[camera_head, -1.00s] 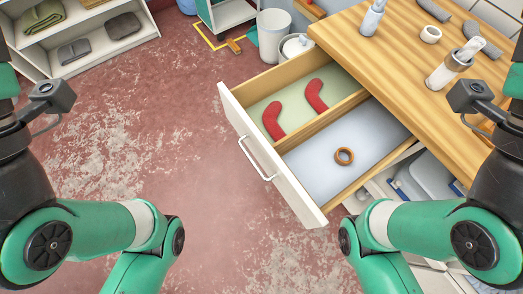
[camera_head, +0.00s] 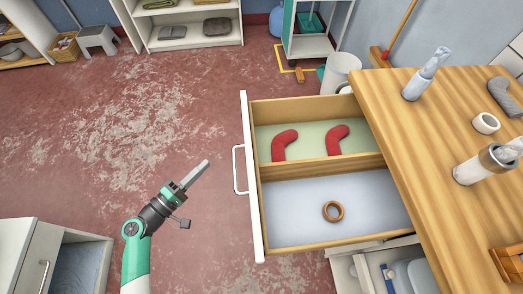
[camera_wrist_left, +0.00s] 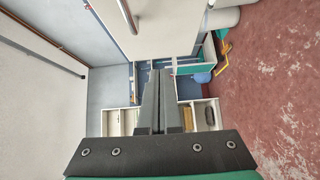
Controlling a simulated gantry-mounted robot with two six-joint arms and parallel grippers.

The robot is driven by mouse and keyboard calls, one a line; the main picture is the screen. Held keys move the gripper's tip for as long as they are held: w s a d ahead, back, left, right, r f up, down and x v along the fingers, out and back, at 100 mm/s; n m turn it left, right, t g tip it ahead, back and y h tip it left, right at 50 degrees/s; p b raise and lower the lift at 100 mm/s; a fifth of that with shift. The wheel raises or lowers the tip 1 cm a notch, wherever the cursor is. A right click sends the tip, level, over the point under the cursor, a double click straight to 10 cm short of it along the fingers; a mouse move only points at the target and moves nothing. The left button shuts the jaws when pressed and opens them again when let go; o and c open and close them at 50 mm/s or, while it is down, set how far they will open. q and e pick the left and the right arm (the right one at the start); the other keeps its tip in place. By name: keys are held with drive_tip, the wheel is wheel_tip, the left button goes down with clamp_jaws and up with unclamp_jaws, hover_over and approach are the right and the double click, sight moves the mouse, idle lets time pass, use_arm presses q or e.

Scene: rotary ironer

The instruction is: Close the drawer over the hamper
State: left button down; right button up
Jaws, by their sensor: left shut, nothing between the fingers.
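The drawer (camera_head: 255,225) stands pulled out from the wooden-topped counter. It has a white front with a bar handle (camera_head: 238,170) facing left. Inside, the far compartment holds two red bent pieces, and the near one holds a brown ring (camera_head: 333,211). My left gripper (camera_head: 201,169) is shut and empty, left of the handle and apart from it, pointing up and right. In the left wrist view its shut fingers (camera_wrist_left: 160,102) show below a white panel with a bar, likely the drawer front. My right gripper is not in view. I cannot make out the hamper with certainty.
The wooden counter top (camera_head: 395,110) holds a bottle (camera_head: 427,75), a white roll (camera_head: 486,123) and a cup with a cloth. An open cabinet section (camera_head: 375,265) lies below the drawer. Another drawer unit (camera_head: 40,255) stands at lower left. The floor left of the drawer is clear.

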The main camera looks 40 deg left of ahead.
use_arm(q)
drive_tip(key=w+d, duration=0.2)
drive_tip(key=w, duration=1)
drive_tip(key=shift+w, duration=0.3)
drive_tip(key=shift+d, duration=0.15)
